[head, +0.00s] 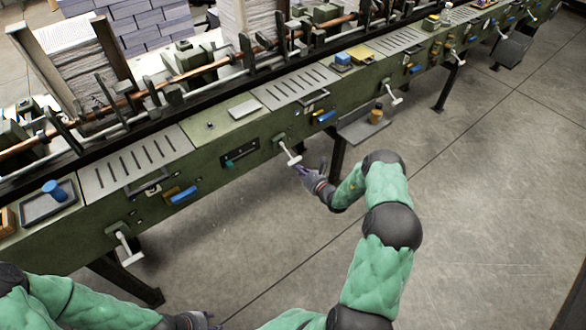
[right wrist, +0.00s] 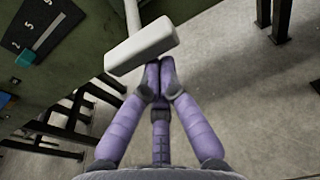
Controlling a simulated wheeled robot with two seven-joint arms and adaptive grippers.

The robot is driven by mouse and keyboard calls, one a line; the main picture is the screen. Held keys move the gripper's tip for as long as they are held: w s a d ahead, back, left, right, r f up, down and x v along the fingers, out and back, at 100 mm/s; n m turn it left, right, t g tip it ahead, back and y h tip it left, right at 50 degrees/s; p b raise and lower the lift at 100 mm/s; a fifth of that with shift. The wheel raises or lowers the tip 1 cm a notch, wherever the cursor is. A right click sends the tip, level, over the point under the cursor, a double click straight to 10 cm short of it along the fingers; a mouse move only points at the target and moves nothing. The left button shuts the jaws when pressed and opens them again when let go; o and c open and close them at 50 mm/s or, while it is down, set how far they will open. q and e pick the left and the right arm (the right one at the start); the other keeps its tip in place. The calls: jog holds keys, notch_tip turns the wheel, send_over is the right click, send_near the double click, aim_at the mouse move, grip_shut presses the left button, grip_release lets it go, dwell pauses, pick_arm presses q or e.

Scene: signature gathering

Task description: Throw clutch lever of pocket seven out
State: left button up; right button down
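A clutch lever with a white crossbar handle (head: 293,159) sticks out from the green machine front, below a small dark panel. In the right wrist view its white handle (right wrist: 142,45) fills the upper middle. My right gripper (head: 302,170) is at the handle's lower end. Its purple fingers (right wrist: 160,64) come together at the tips just below the handle, with nothing seen between them; whether they touch the handle I cannot tell. My left gripper (head: 200,320) is low at the bottom edge, partly cut off. No pocket number is readable in the head view.
Similar levers stand to the left (head: 126,246) and right (head: 393,94) along the machine. A shelf (head: 362,130) with an orange-brown container (head: 376,113) juts out right of the gripper. A dark scale panel (right wrist: 35,38) is beside the lever. The floor in front is clear.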

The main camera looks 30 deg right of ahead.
aim_at(300, 159)
jog(key=r+g+p, duration=0.1)
jog(key=r+p, duration=0.1)
jog(key=r+g+p, duration=0.2)
jog(key=p, duration=0.1)
jog(key=r+g+p, duration=0.1)
jog(key=r+p, duration=0.1)
jog(key=shift+s+d+r+g+p, duration=0.1)
jog(key=shift+s+g+p, duration=0.2)
jog(key=shift+s+p, duration=0.05)
jog(key=shift+r+g+h+p, duration=0.3)
jog(key=shift+r+g+p, duration=0.5)
jog(key=shift+g, duration=0.1)
jog(key=shift+w+r, duration=0.25)
jog(key=shift+r, duration=0.4)
